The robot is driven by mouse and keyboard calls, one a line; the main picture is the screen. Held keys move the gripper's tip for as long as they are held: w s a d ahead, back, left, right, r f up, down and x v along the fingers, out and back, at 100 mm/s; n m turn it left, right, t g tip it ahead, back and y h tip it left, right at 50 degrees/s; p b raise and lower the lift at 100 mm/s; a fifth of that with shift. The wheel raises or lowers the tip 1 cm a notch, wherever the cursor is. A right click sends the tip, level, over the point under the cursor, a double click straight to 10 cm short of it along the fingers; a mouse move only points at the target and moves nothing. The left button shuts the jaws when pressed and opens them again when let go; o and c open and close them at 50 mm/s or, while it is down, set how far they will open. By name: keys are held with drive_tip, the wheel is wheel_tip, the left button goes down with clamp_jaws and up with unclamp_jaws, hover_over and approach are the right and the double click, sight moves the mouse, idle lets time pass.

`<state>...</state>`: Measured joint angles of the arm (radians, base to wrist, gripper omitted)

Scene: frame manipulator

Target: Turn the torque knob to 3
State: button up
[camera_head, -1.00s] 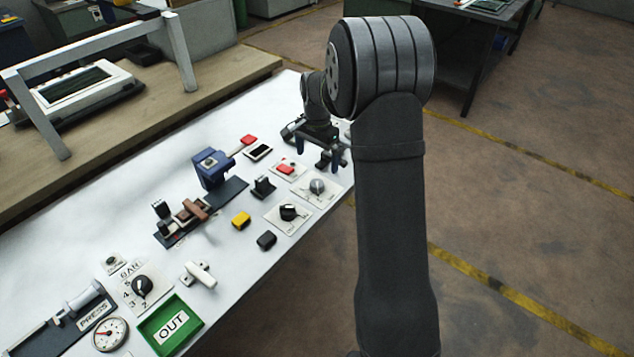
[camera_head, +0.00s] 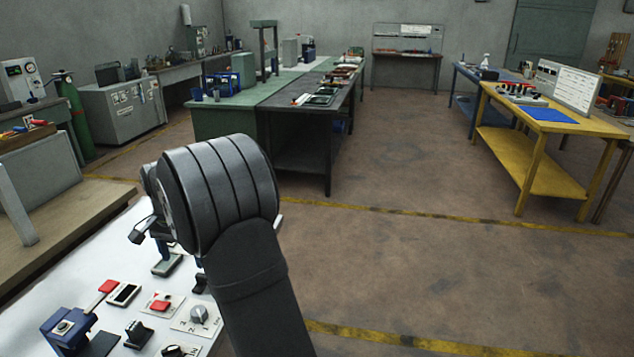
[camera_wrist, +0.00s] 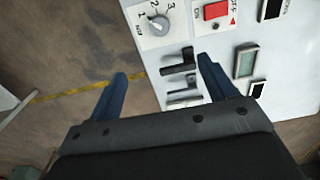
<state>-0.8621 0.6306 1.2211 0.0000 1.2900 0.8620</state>
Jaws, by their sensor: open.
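The torque knob looks to be the round grey knob (camera_head: 198,314) on a white plate marked with numbers, near the right edge of the white bench. In the wrist view the knob (camera_wrist: 157,25) sits at the top, with 1, 2 and 3 around it. I cannot tell surely which number it points to. My gripper (camera_wrist: 162,66) is open and empty, its two blue fingers apart. In the picture, the knob lies beyond the fingertips, and the fingers do not touch it. In the head view my arm hides much of the gripper.
A red switch (camera_wrist: 216,10) marked ON and OFF lies beside the knob plate. A black handle-like part (camera_wrist: 178,69) lies between the fingers and the plate in the wrist view. A grey-screened display (camera_wrist: 246,62) is to the right. Open floor lies beyond the bench edge.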

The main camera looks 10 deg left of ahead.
sight(198, 310)
drive_tip(key=shift+c, duration=1.2)
wheel_tip(198, 310, down, 19)
drive_tip(key=n, duration=0.5)
drive_tip(key=shift+f+y, duration=0.1)
drive_tip(key=shift+y, duration=0.2)
drive_tip(key=c, duration=1)
